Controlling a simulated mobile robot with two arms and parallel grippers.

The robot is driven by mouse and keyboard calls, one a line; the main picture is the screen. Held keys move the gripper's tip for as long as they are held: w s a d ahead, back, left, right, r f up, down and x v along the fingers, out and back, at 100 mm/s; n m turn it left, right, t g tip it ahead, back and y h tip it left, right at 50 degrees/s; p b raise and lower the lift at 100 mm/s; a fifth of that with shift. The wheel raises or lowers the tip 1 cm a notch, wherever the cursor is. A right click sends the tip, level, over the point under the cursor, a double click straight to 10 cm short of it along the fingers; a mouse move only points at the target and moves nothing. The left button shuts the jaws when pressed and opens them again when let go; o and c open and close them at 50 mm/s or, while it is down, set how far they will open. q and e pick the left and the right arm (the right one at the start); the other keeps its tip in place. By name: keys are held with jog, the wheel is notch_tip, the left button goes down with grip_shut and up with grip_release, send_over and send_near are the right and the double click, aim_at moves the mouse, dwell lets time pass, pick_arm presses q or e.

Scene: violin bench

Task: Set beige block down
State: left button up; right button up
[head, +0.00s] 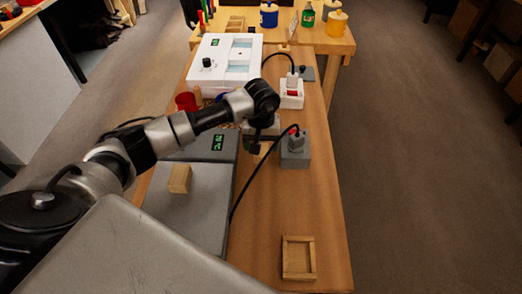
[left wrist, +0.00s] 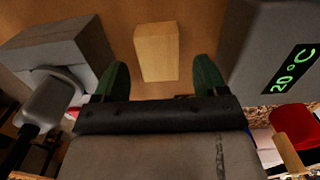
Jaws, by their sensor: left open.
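A beige block (left wrist: 157,50) stands on the wooden bench in the left wrist view. It sits between and just beyond the green fingertips of my left gripper (left wrist: 160,78), with a gap on either side. The gripper is open and holds nothing. In the head view my left gripper (head: 257,148) hangs low over the bench, between the grey plate unit and the grey socket block; its arm partly hides the spot. Another pale wooden block (head: 180,178) stands on the grey plate (head: 205,225) in the head view. My right gripper is not in view.
A grey block with a plugged cable (head: 295,152) stands right of the gripper. The unit with a green display (head: 217,143) is on its left. A shallow wooden tray (head: 298,258) lies at the near end. A white device (head: 225,65) stands behind. Bare bench lies before the tray.

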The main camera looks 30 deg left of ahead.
pick_arm(q)
notch_tip(320, 180, down, 2)
jog(key=shift+f, duration=0.1)
jog(key=c, duration=1.1)
notch_tip(320, 180, up, 10)
jog(key=shift+b, duration=0.65)
jog(key=shift+d, duration=0.1)
